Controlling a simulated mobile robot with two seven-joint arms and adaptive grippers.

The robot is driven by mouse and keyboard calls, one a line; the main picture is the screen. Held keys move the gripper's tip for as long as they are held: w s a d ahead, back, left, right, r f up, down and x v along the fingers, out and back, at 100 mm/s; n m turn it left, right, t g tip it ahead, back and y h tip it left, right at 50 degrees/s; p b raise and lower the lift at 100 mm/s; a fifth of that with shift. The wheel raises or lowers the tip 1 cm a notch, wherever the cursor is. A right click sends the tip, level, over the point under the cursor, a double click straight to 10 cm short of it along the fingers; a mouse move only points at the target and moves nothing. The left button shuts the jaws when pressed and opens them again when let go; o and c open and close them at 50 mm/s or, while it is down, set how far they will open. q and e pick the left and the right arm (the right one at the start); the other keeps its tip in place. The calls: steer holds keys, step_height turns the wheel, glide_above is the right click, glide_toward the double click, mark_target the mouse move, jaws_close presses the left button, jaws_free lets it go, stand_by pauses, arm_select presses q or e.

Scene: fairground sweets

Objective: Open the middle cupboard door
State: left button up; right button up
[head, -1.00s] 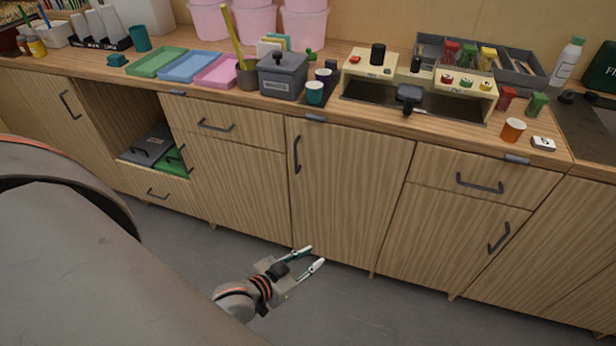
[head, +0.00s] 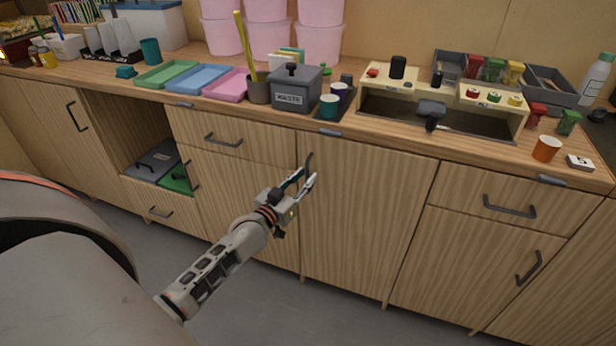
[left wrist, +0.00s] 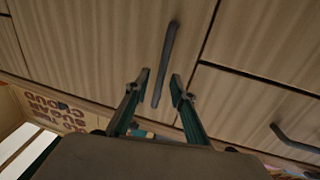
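The middle cupboard door (head: 355,205) is a shut, light wood panel below the counter. Its dark bar handle (head: 308,164) is upright near the door's left edge, partly hidden by my left gripper (head: 305,182) in the head view. The left gripper is open, its fingers at the handle's height. In the left wrist view, the handle (left wrist: 168,55) runs through the gap between the two fingertips (left wrist: 160,78), with no finger closed on it. I cannot tell whether the fingers touch the handle or stop just short of the door. My right gripper is not in view.
A drawer (head: 225,139) lies left of the door, and another drawer (head: 510,205) lies right, each with a bar handle. An open niche (head: 130,130) is further left. The counter (head: 345,128) above holds tubs, trays and a dark grey box (head: 296,90). The floor in front is clear.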

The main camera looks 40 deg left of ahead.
arm_select(q)
steer(key=shift+w, duration=0.9)
jaws_close()
steer(key=shift+s, duration=0.1)
